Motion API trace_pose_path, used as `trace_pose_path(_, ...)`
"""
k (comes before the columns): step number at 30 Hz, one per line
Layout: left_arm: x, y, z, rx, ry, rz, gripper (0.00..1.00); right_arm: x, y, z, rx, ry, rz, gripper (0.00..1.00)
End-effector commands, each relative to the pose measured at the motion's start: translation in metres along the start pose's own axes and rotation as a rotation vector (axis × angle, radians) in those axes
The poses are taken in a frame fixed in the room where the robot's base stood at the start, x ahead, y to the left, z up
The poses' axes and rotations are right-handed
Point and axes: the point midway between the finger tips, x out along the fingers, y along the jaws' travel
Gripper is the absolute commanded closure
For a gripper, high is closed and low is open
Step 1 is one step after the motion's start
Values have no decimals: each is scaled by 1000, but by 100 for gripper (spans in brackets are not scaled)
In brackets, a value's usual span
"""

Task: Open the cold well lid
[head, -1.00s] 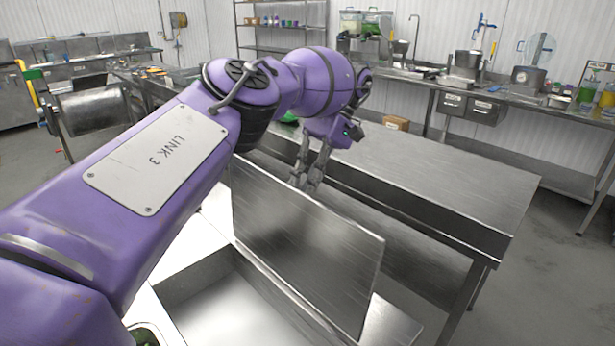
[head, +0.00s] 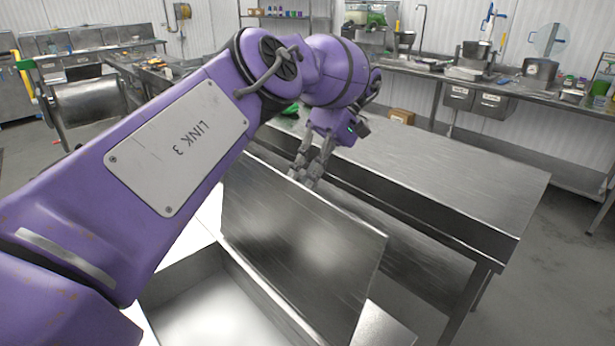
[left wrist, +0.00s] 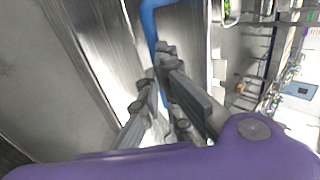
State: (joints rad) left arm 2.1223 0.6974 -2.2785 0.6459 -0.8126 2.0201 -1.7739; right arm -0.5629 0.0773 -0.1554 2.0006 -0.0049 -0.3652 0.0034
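The cold well lid (head: 295,245) is a brushed steel panel. It stands raised on its edge beside the open cold well (head: 215,290), leaning toward the right. My left gripper (head: 303,178) is at the far side of the lid's top edge, with its fingers pointing down and their tips partly hidden behind the lid. In the left wrist view, the two fingers (left wrist: 155,70) are apart beside the lid's steel face (left wrist: 95,60). I see no thing held between them. Whether a finger touches the lid is unclear. My right gripper is out of view.
A long steel table (head: 440,180) stands just behind the lid, close to my left gripper. A small cardboard box (head: 402,116) sits beyond it. A blue pipe-like thing (left wrist: 149,14) shows near the fingers in the left wrist view. Open floor lies at the right.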

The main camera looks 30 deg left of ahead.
Motion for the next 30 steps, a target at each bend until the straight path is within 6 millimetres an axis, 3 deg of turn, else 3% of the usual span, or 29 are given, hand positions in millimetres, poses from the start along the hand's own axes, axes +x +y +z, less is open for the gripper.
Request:
trace_pose_path(1, 31, 18, 4, 10, -9, -45, 100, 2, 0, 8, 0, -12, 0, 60)
trace_pose_path(2, 31, 18, 4, 10, -9, -45, 100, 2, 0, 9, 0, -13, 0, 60)
trace_pose_path(8, 31, 18, 5, 12, -10, -44, 73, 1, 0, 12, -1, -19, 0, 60)
trace_pose_path(17, 24, 14, 4, 10, -9, -31, 73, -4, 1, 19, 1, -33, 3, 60)
trace_pose_path(30, 21, 12, 3, 10, -8, -23, 73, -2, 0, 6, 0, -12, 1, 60)
